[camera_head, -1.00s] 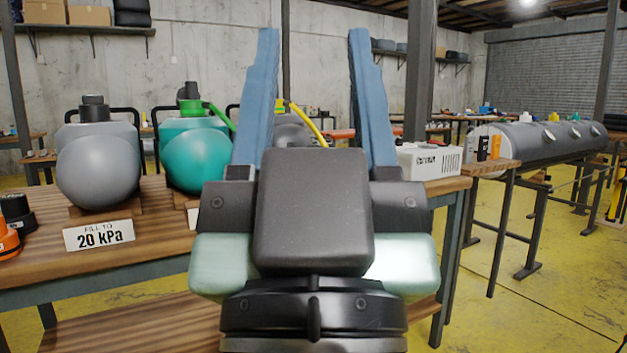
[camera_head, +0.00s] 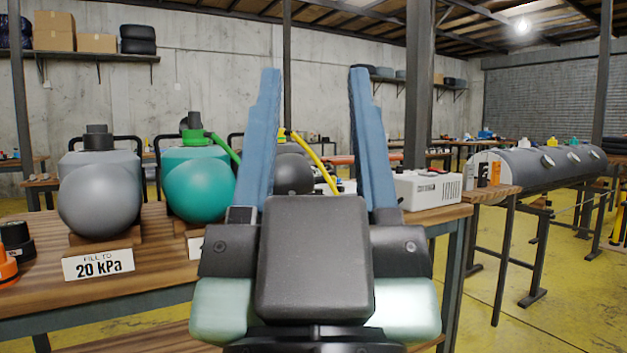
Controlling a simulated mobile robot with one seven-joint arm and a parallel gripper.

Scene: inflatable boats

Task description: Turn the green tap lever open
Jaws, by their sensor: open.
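The green lever (camera_head: 223,146) runs down to the right from a green and dark fitting (camera_head: 192,125) on top of a teal tank (camera_head: 201,188). Its lower end passes behind my gripper's left finger. My gripper (camera_head: 314,80) is open and empty, with its two blue fingers pointing up and wide apart in front of the bench. It is nearer the camera than the tanks, and I see no contact with the lever. A yellow lever or hose (camera_head: 316,160) shows between the fingers, by a dark grey round tank (camera_head: 293,174).
A grey tank (camera_head: 100,200) with a "20 kPa" card (camera_head: 98,265) stands at the left of the wooden bench (camera_head: 150,262). Black and orange caps lie at the left edge. A white box (camera_head: 427,189) stands on the right end.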

